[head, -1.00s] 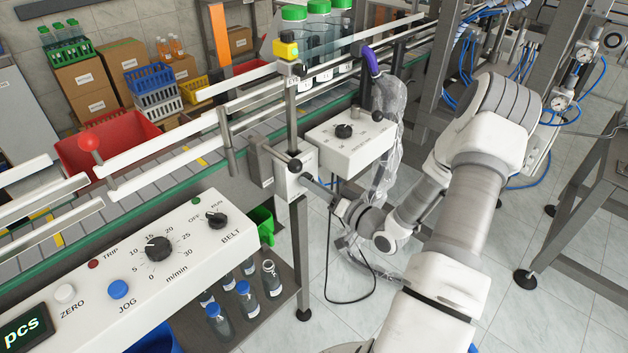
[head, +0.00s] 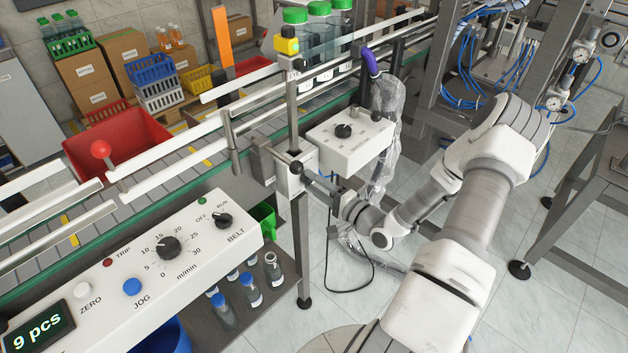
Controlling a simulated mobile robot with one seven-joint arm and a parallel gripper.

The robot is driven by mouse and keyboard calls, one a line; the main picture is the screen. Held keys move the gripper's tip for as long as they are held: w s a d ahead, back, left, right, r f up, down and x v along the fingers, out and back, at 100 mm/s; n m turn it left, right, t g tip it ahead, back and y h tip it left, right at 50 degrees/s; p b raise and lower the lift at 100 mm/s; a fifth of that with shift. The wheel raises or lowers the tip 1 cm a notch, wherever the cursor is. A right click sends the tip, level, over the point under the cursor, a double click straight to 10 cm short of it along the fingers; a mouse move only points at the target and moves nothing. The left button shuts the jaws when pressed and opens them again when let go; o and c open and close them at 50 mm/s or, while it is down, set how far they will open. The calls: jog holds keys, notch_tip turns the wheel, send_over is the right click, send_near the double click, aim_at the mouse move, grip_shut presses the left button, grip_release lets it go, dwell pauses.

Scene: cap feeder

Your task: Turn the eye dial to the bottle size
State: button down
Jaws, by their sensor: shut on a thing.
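The eye, a yellow sensor (head: 287,42), sits on a grey post (head: 292,115) beside the conveyor. The post passes through a pale block (head: 288,182) with a black knob (head: 297,168). A white control box (head: 352,150) with a black dial (head: 343,131) stands right of the post; its small print is unreadable. My gripper (head: 313,182) reaches the block from the lower right and is shut on a small dark part at its side, seemingly a knob; the wrist and small size hide the exact contact. Green-capped bottles (head: 319,50) stand upright on the conveyor behind the post.
A belt console (head: 190,268) at lower left has a dial, buttons and a display showing 9 pcs. Several bottles (head: 250,290) stand on a shelf below it. A clear plastic wrap (head: 386,125) hangs just right of the control box. Machine frames stand at right; the floor between is open.

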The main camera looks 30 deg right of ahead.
jog(key=shift+m, duration=0.9)
jog(key=shift+c, duration=2.1)
grip_release()
jog(key=shift+s, duration=0.15)
jog(key=v, duration=1.7)
